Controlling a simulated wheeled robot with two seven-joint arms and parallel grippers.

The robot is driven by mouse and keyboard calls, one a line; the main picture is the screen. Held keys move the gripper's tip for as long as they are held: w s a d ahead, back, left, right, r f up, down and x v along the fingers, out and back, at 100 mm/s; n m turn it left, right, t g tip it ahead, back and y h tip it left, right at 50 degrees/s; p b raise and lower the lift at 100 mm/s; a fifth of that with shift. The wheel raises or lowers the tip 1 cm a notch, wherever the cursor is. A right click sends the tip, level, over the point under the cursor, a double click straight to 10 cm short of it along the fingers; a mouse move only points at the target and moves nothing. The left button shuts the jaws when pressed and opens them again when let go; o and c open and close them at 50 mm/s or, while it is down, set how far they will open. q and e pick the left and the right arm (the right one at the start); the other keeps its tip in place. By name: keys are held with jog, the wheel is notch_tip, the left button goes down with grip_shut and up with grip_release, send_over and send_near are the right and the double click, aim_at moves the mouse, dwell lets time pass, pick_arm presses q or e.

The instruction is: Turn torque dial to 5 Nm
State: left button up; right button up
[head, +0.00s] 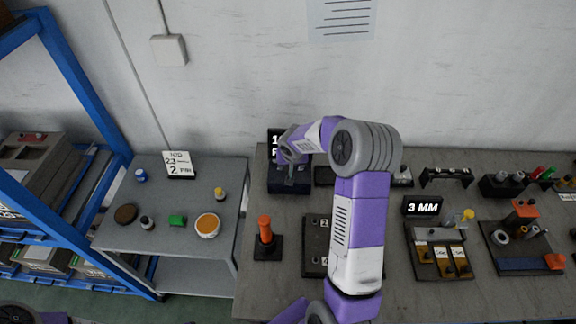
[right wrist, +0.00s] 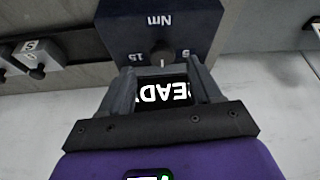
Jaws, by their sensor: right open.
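The torque box (head: 284,187) is a dark blue unit at the back of the bench, partly hidden by my right arm. In the right wrist view its face (right wrist: 196,18) appears upside down, marked "Nm", "15" and "5". Contact with the knob cannot be told. It also shows in the head view (head: 290,172). My left gripper is out of view.
A display sign (head: 273,143) behind the box is partly covered by my arm; upside-down "READY" letters show between the fingers. An orange-handled tool (head: 265,231) stands in front. A "3 MM" sign (head: 424,206) and fixtures stand right. A side table (head: 180,260) holds small pots.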

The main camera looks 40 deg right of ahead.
jog(key=shift+x, duration=1.8)
jog(key=shift+w+a, duration=0.1)
jog(key=c, duration=1)
jog(key=shift+c, duration=0.2)
